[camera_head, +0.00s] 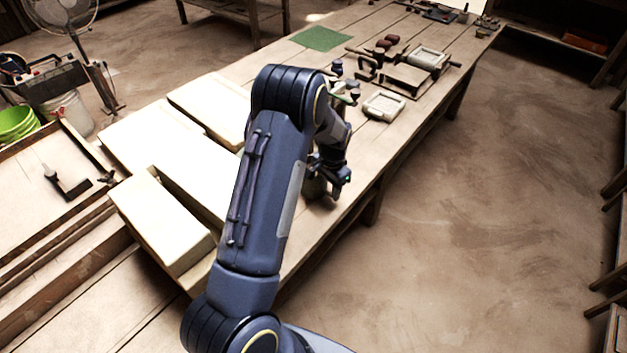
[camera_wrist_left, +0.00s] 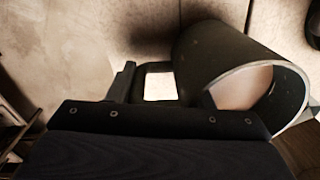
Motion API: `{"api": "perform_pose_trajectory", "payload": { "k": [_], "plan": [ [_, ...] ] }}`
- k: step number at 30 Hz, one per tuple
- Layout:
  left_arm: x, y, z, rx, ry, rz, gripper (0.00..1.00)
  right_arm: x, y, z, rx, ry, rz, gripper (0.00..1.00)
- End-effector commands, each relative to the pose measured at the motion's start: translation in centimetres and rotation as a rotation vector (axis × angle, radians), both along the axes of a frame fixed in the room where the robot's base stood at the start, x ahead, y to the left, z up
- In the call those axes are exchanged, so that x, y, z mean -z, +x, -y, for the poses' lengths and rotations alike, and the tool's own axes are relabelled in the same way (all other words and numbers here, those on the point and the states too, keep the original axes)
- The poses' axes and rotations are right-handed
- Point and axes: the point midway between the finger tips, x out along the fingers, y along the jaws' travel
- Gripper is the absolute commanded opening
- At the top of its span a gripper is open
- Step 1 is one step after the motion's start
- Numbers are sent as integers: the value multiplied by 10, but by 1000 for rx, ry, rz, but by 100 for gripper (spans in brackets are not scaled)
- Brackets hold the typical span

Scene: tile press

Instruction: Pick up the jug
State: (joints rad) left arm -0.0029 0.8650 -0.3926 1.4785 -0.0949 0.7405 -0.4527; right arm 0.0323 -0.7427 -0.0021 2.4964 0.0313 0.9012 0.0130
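The jug is a dark green cylinder. In the head view the jug (camera_head: 314,188) stands on the long table, mostly hidden behind my left arm and gripper. In the left wrist view the jug (camera_wrist_left: 205,52) fills the upper right, its pale rim and tan inside facing lower right. Its dark squared handle (camera_wrist_left: 156,67) points left, toward my gripper. My left gripper (camera_head: 338,180) is right by the jug. In the wrist view my left gripper (camera_wrist_left: 163,92) has its fingers apart near the handle; contact is unclear. My right gripper is not in view.
Pale slabs (camera_head: 180,222) lie on the table left of my arm. A framed tile mould (camera_head: 384,106), a press (camera_head: 407,77) and a green mat (camera_head: 320,39) are farther along the table (camera_head: 300,245).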

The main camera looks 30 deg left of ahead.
Motion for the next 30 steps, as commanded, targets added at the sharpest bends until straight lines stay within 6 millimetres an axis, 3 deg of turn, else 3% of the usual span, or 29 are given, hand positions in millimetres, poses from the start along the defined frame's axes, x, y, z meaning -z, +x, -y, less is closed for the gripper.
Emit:
{"api": "perform_pose_trajectory", "payload": {
  "k": [1, 8, 21, 28, 30],
  "plan": [
    [0, 0, 0, 1, 0, 1, 28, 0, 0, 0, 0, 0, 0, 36],
    [0, 1, 0, 1, -1, 2, 0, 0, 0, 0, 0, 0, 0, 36],
    [-6, 2, 0, 1, 1, 7, 0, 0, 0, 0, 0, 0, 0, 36],
    [-32, 2, 0, 0, 1, 9, 0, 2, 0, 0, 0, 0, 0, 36],
    [-42, 3, -10, -3, 2, 9, 0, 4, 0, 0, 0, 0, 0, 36]
  ]
}}
